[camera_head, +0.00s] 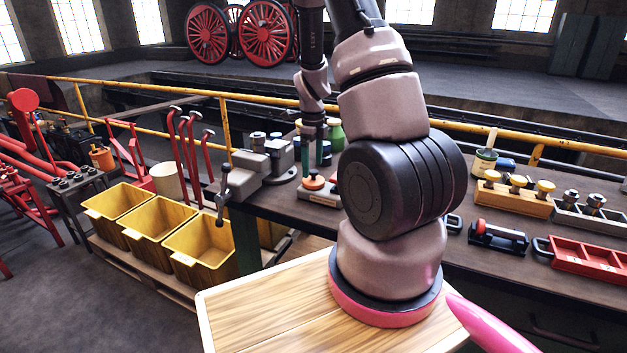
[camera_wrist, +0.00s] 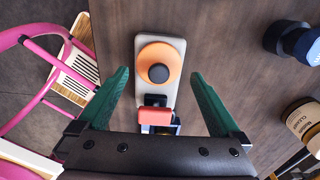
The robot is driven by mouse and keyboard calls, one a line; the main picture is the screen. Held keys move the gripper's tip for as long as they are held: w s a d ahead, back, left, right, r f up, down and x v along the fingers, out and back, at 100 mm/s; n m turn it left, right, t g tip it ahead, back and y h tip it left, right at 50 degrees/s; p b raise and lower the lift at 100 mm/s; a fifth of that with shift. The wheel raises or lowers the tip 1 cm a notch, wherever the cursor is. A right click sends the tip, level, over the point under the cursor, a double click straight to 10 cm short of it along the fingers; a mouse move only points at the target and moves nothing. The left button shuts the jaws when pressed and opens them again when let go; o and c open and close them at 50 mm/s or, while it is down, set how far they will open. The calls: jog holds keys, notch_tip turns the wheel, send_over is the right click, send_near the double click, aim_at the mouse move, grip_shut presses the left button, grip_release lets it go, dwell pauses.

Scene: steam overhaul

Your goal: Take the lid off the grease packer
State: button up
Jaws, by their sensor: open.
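The grease packer (camera_wrist: 175,52) stands on the dark bench in the wrist view, on a pale rounded base. An orange round lid with a dark knob (camera_wrist: 158,73) sits on it, and a red block shows just below in the picture. In the head view the orange lid (camera_head: 313,182) and pale base (camera_head: 320,196) show small, at the bench's front edge. My gripper (camera_wrist: 160,76) is open and empty, its green fingers spread to either side of the lid, apart from it. In the head view my gripper (camera_head: 312,160) is directly above the packer.
A grey vice (camera_head: 248,172) stands left of the packer. In the wrist view a dark bottle (camera_wrist: 288,38) and a labelled jar (camera_wrist: 303,122) stand to the right. A red tray (camera_head: 590,260) and a wooden block with yellow-topped pieces (camera_head: 513,198) lie farther right.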

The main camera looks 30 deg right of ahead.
aim_at(313, 171)
notch_tip(313, 171, down, 4)
jog(key=shift+s+f, duration=0.1)
jog(key=shift+s, duration=0.05)
jog(key=c, duration=1.1)
